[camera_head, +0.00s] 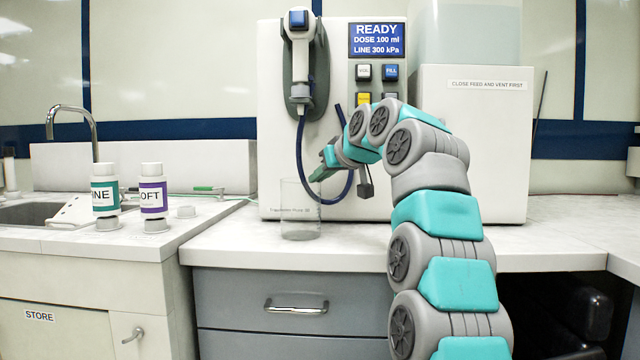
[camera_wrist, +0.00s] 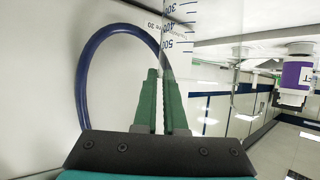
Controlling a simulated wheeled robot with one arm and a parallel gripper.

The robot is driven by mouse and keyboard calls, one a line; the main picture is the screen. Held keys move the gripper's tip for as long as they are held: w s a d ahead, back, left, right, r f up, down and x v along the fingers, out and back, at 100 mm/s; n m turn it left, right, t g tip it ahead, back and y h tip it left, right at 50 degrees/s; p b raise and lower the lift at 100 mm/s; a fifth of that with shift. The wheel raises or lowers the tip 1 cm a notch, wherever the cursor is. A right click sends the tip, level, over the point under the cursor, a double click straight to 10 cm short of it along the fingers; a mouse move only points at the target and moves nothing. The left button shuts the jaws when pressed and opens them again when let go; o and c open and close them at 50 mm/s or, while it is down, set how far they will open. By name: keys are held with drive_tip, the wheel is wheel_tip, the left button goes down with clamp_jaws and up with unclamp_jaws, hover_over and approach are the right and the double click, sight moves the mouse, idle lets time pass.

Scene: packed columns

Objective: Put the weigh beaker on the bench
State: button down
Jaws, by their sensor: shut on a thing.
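The weigh beaker (camera_head: 300,212) is clear, with printed markings. It is upright at the bench (camera_head: 228,246) top, left of my arm and in front of the white dispenser. Its base appears at the bench surface; I cannot tell whether a small gap remains. My gripper (camera_head: 322,172) is at the beaker's upper right, shut on its rim. In the wrist view, my green fingers (camera_wrist: 161,75) meet the beaker's wall (camera_wrist: 182,38), where the graduations show. The exact contact is partly hidden by the fingers.
The dispenser (camera_head: 276,80) has a READY screen (camera_head: 377,40) and a blue hose (camera_head: 299,150) looping behind the beaker. Two labelled bottles, one teal (camera_head: 105,190) and one purple (camera_head: 153,191), stand left near the sink (camera_head: 35,212). The bench left of the beaker is clear.

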drive_tip(key=shift+f, duration=0.1)
drive_tip(key=c, duration=1)
unclamp_jaws()
drive_tip(key=v, duration=1.2)
drive_tip(key=s+d+f+m+g+h, duration=0.1)
drive_tip(key=s+f+g, duration=0.1)
drive_tip(key=s+f, duration=0.5)
drive_tip(key=s+d+f+m+g+h, duration=0.1)
drive_tip(key=s+f+g+h, duration=0.15)
drive_tip(key=f, duration=0.85)
drive_tip(key=s+d+f+m+g, duration=0.1)
drive_tip(key=s+f+g, duration=0.1)
drive_tip(key=s+f, duration=0.55)
drive_tip(key=s+d+f+m+g+h, duration=0.1)
drive_tip(key=s+d+f+g, duration=0.2)
drive_tip(key=s+f, duration=0.9)
drive_tip(key=s+d+f+m+g+h, duration=0.2)
drive_tip(key=s+d+f, duration=0.4)
drive_tip(key=s+f, duration=0.7)
drive_tip(key=s+g, duration=0.1)
drive_tip(key=s, duration=0.2)
drive_tip(key=shift+b, duration=0.4)
